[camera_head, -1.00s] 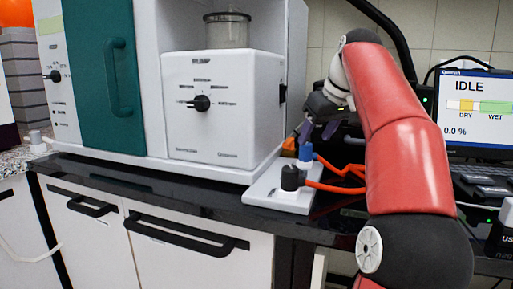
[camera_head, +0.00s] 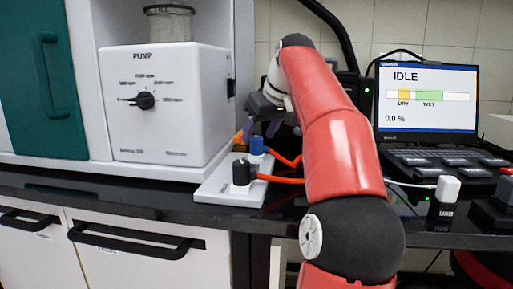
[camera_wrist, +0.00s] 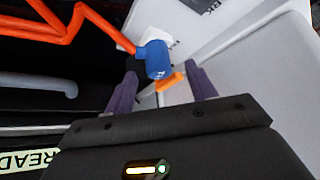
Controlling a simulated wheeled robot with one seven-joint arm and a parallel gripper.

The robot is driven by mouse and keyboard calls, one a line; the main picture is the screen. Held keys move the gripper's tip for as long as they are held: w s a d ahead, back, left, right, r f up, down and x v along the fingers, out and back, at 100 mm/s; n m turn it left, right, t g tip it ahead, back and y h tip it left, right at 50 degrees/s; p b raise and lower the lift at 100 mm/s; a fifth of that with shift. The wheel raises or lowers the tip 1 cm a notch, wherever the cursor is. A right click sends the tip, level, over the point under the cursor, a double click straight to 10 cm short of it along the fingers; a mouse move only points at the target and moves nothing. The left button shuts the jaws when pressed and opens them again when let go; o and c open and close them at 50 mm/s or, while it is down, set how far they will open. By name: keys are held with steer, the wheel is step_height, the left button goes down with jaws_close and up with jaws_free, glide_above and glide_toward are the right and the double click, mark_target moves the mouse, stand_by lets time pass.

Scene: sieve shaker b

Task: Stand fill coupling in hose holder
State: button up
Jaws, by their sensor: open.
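A blue coupling (camera_head: 256,146) with an orange hose (camera_head: 282,160) stands at the back of a white holder plate (camera_head: 228,192). A black coupling (camera_head: 240,172), also with an orange hose, stands in front of it. No label shows which is the fill coupling. My gripper (camera_head: 262,128) is open, with purple fingers, just above and behind the blue coupling. In the wrist view the blue coupling (camera_wrist: 157,60) shows between and just beyond the open fingertips (camera_wrist: 161,70). An orange piece (camera_wrist: 171,81) lies close by the right finger. Whether the fingers touch either is unclear.
The white pump box (camera_head: 165,105) stands close left of the plate. A laptop reading IDLE (camera_head: 428,100), a USB block (camera_head: 445,205) and a dark device (camera_head: 495,205) are to the right. The black counter's front edge runs just before the plate.

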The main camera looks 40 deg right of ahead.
mark_target(258, 137)
steer(key=x, duration=0.5)
steer(key=shift+w+d, duration=0.1)
steer(key=shift+c, duration=0.4)
steer(key=c, duration=0.9)
